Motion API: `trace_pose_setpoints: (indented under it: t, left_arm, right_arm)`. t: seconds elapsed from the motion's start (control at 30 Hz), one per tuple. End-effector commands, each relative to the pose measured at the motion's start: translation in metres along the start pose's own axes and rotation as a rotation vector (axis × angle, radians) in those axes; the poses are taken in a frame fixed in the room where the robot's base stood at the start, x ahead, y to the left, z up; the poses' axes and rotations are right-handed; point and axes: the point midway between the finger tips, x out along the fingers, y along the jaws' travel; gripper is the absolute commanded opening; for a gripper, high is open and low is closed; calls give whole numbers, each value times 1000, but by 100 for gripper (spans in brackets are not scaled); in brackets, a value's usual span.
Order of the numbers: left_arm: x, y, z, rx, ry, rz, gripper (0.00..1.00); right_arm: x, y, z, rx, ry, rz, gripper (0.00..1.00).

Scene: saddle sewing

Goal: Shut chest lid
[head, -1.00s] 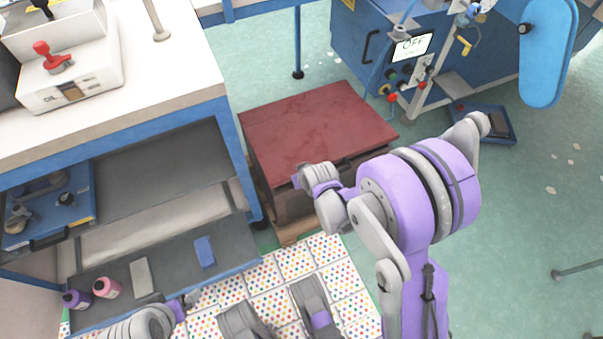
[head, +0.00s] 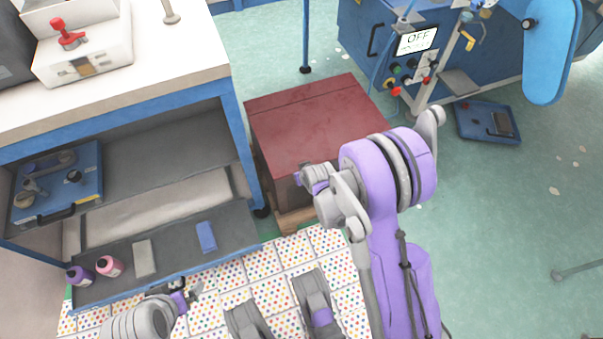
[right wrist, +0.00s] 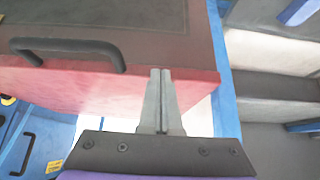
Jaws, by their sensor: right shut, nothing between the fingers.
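The chest has a dark red lid (head: 310,115) over a brown-grey body and stands on the floor right of the workbench. The lid lies flat across the top, and I see no clear gap under it. In the right wrist view the chest's front panel (right wrist: 165,25) with a black handle (right wrist: 70,48) shows beside the red lid face (right wrist: 110,88). My right gripper (right wrist: 160,72) is shut and empty, its fingertips by the lid's front edge; contact cannot be told. My left gripper (head: 190,292) is low at the left, apart from the chest; its jaw opening is unclear.
A workbench (head: 130,105) with blue legs stands close left of the chest. A blue machine (head: 375,55) is behind right. Green floor (head: 500,210) is open at the right.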

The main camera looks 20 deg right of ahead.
Motion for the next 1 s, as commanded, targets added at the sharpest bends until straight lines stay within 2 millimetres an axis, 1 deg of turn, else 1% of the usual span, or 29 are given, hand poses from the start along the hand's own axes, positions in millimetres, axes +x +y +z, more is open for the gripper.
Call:
trace_pose_setpoints:
  t: [0.03, 0.17, 0.27, 0.43, 0.5, 0.7, 0.83, 1.0]
  left_arm:
    - [0, 0, 0, 0, 0, 0, 100]
    - [-3, 0, 0, 0, -1, 0, 100]
    - [-11, 0, -2, 0, -1, 0, 100]
    - [-36, 0, -7, 0, 3, 0, 100]
    - [-34, 0, -7, 0, 3, 0, 100]
    - [-38, 0, -8, 0, 4, 0, 100]
    - [-40, 0, -8, 0, 4, 0, 100]
    - [-41, 0, -8, 0, 5, 0, 100]
  right_arm:
    - [4, -1, 6, -3, -23, -3, 0]
    - [-1, -2, 2, -3, -22, -3, 0]
    - [-12, -2, -6, -3, -15, -2, 0]
    - [-45, -2, -31, -3, 8, 1, 0]
    - [-55, -1, -12, -2, 6, 1, 0]
    - [-87, -1, 18, -2, 7, 2, 0]
    - [-101, 0, 30, -2, 7, 2, 0]
    - [-109, 0, 38, -2, 8, 2, 0]
